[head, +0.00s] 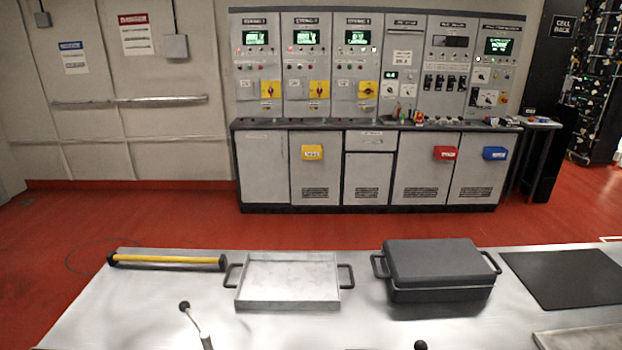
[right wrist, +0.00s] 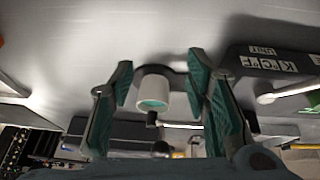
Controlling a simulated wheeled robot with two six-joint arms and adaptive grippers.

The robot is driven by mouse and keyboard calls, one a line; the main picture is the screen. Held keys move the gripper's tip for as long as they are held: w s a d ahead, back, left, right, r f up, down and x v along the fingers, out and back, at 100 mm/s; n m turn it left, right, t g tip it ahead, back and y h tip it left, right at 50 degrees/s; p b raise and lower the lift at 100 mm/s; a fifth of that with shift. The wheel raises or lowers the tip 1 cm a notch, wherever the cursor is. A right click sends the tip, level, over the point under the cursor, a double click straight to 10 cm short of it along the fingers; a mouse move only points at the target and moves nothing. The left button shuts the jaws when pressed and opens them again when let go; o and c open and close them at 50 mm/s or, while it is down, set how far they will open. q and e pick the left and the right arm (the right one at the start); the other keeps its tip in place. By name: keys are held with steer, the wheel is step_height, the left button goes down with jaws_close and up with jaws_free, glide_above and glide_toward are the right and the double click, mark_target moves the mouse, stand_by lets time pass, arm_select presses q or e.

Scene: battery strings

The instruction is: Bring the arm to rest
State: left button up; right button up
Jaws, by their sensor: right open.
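My right gripper (right wrist: 160,80) shows in the right wrist view with its two green-padded fingers spread wide apart. A small white cylinder (right wrist: 153,92) with a greenish end appears between the fingers in the picture. The fingers do not close on it; its distance from them I cannot tell. Neither gripper shows in the head view, and my left gripper is in no view.
The steel table (head: 150,290) holds a yellow bar (head: 165,260), a metal tray (head: 290,277), a closed dark case (head: 440,268) and a black mat (head: 565,278). A black-knobbed lever (head: 190,315) stands at the near edge. Control cabinets (head: 370,100) stand behind, across red floor.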

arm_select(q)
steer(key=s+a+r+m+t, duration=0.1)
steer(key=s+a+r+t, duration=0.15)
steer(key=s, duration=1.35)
arm_select(e)
steer(key=s+f+n+g, duration=0.1)
steer(key=s+f, duration=0.2)
steer(key=s, duration=1.4)
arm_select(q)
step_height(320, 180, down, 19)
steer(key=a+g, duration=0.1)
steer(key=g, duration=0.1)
arm_select(e)
step_height(320, 180, down, 19)
steer(key=d+g, duration=0.1)
steer(key=d, duration=0.1)
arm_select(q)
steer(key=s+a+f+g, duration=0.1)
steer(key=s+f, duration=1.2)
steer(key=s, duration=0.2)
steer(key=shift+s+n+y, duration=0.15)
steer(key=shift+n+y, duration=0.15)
arm_select(e)
steer(key=s+f+g, duration=0.1)
steer(key=s+f, duration=1.2)
steer(key=s, duration=0.2)
steer(key=shift+d+m+g, duration=0.15)
steer(key=shift+m+g, duration=0.15)
steer(key=shift+s, duration=0.1)
